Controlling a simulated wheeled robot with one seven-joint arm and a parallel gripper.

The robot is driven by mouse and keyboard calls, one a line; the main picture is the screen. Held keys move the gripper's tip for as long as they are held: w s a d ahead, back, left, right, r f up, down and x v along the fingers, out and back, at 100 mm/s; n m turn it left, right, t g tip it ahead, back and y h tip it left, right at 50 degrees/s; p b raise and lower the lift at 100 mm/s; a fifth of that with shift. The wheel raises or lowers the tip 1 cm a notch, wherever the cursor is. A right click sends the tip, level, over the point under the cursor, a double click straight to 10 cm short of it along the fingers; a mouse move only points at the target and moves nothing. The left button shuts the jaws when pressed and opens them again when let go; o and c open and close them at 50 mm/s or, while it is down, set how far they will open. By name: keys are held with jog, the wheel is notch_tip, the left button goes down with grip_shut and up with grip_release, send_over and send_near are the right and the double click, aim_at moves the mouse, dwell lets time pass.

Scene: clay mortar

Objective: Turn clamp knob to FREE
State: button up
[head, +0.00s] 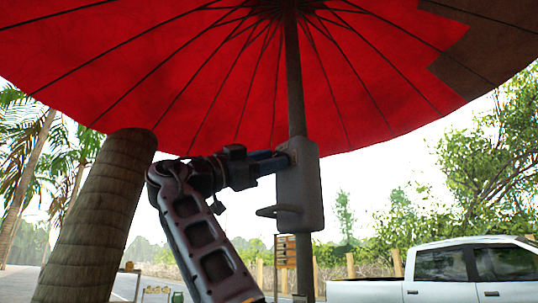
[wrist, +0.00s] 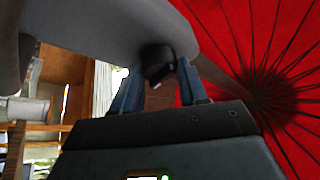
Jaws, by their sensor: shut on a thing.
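The grey clamp housing (head: 300,190) sits on the umbrella pole (head: 294,80) in the head view, with a grey handle-like bar (head: 268,211) sticking out to the left. It also shows in the wrist view (wrist: 110,22). My gripper (head: 284,161) reaches the upper left of the housing from the left. In the wrist view, a small black knob (wrist: 157,62) is between the two blue fingers of my gripper (wrist: 160,78), which are shut on it. In the head view the fingers mostly hide the knob. No FREE marking is readable, so I cannot tell the knob's setting.
A red umbrella canopy (head: 200,70) spreads overhead. A thick palm trunk (head: 105,215) stands left of my arm. A small sign (head: 286,251) shows below the clamp. A white pickup (head: 440,275) is at the right. Open air surrounds the housing's right side.

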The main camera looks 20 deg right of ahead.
jog(key=shift+w+r+m+g+p, duration=0.1)
jog(key=shift+m+g+p, duration=0.45)
jog(key=shift+m, duration=0.55)
jog(key=shift+y, duration=0.3)
jog(key=o, duration=1.1)
jog(key=shift+c, duration=0.2)
jog(key=shift+a, duration=0.1)
jog(key=b+v, duration=0.1)
jog(key=v, duration=0.6)
jog(key=shift+a+f+b, duration=0.25)
jog(key=shift+a+b, duration=0.05)
jog(key=shift+b, duration=0.05)
